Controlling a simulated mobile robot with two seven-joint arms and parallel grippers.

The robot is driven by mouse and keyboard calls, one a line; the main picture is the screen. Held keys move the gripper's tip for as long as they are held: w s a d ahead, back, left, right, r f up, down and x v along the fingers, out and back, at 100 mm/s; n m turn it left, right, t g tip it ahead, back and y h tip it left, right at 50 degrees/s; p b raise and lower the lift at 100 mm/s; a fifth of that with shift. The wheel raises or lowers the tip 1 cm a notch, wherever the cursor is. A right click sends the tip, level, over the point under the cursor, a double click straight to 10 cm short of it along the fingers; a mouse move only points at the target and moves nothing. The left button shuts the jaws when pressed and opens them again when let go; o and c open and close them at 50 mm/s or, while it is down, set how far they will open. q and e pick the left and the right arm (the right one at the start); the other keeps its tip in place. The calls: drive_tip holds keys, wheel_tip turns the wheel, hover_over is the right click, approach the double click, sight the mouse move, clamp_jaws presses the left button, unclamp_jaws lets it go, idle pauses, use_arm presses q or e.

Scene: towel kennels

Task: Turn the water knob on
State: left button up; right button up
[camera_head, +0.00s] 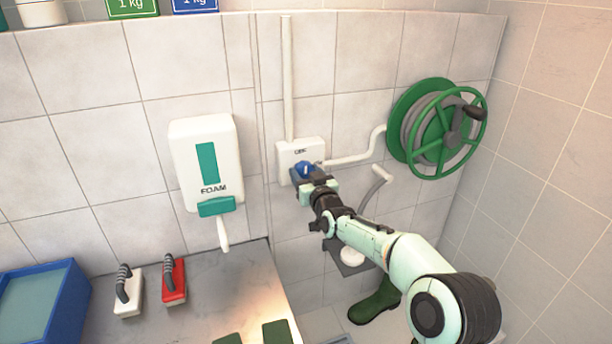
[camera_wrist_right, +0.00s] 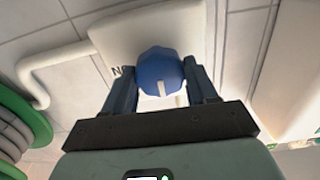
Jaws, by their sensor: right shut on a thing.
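The water knob (camera_head: 305,169) is blue and sits on a white wall box (camera_head: 288,151) in the head view. It also shows in the right wrist view (camera_wrist_right: 160,72), with a pale mark on its face, in front of the white box (camera_wrist_right: 120,38). My right gripper (camera_head: 304,174) is at the knob, and in the wrist view its two dark fingers (camera_wrist_right: 163,85) stand on either side of it, shut on it. Lettering on the box is partly hidden by the knob and gripper. My left gripper is not in view.
A green hose reel (camera_head: 437,128) hangs on the wall to the right, joined by a pale pipe (camera_head: 352,159). A foam dispenser (camera_head: 204,150) hangs to the left. Below are a metal counter (camera_head: 215,290) with two brushes (camera_head: 174,281) and a blue bin (camera_head: 75,300).

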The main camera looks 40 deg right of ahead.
drive_tip(key=shift+f+m+b, duration=0.1)
drive_tip(key=shift+m+b, duration=0.3)
drive_tip(key=shift+b, duration=0.1)
drive_tip(key=m+b, duration=0.5)
drive_tip(key=shift+m+b, duration=0.5)
drive_tip(key=shift+b, duration=0.15)
drive_tip(key=m+b, duration=0.2)
drive_tip(key=m, duration=0.2)
drive_tip(key=shift+m+b, duration=0.3)
drive_tip(key=shift+b, duration=0.1)
drive_tip(key=m+b, duration=0.1)
drive_tip(key=m, duration=0.2)
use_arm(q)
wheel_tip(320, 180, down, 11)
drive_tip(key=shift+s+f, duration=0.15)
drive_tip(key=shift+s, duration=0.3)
use_arm(e)
drive_tip(key=shift+m, duration=1.5)
use_arm(q)
drive_tip(key=shift+b, duration=0.3)
use_arm(e)
drive_tip(key=shift+m, duration=0.3)
drive_tip(key=o, duration=1)
drive_tip(key=shift+o, duration=0.2)
